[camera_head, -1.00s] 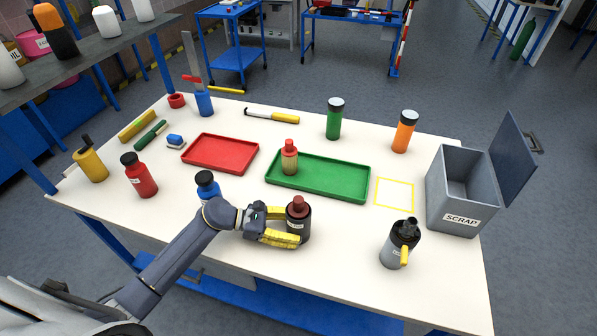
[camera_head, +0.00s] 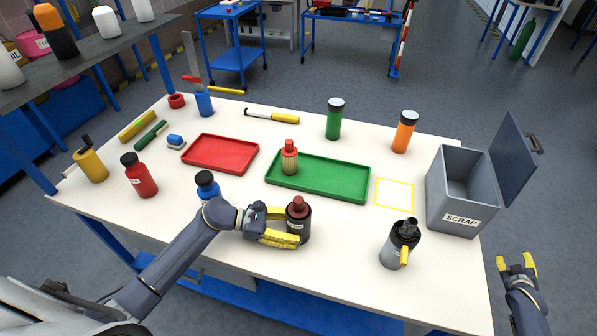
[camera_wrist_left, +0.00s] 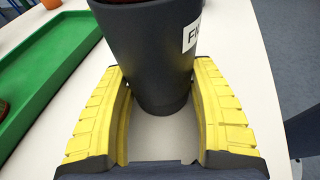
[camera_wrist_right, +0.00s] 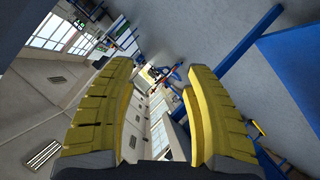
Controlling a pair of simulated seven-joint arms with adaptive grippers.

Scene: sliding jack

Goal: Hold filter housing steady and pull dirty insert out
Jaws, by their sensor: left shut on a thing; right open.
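The dark filter housing (camera_head: 302,224) stands upright near the table's front edge. A brown-red knobbed insert (camera_head: 298,203) shows at its top. My left gripper (camera_head: 287,226) is shut on the housing, one yellow finger on each side. My right gripper (camera_head: 516,262) is open and empty, beyond the table's right edge. The right wrist view shows its two fingers (camera_wrist_right: 160,75) apart with only the room between them.
A green tray (camera_head: 340,190) behind the housing holds a red-capped, beige ribbed insert (camera_head: 289,158). An open grey SCRAP bin (camera_head: 450,200) stands at the right. A grey can with a yellow handle (camera_head: 398,246) stands in front of it. A blue bottle (camera_head: 206,184) stands left of the housing.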

